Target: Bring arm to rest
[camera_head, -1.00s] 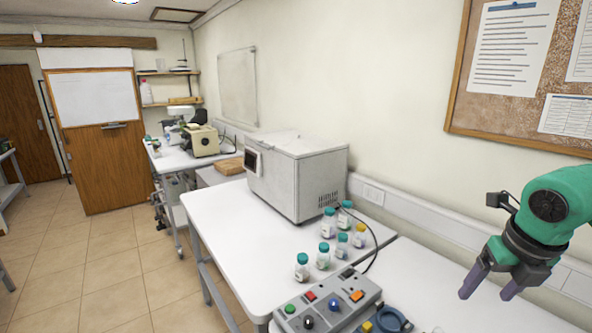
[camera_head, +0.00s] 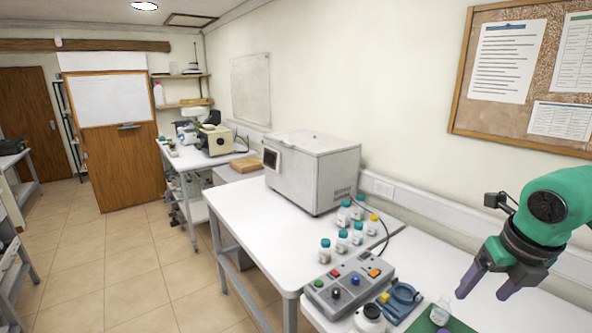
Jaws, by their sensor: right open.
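My right gripper (camera_head: 484,287) hangs at the right of the head view from a green arm (camera_head: 545,210). Its two purple fingers point down and stand apart, with nothing between them. It is above the white table at the right, beside the corkboard wall. A small clear bottle (camera_head: 441,311) shows below and left of the fingers on a green mat (camera_head: 459,326); the gripper looks apart from it. My left gripper is not in view.
A grey control box (camera_head: 348,284) with coloured buttons and a blue device (camera_head: 402,299) sit at the front. Several capped bottles (camera_head: 341,243) stand beside a large white machine (camera_head: 312,175) on the white table (camera_head: 235,208). Open floor lies to the left.

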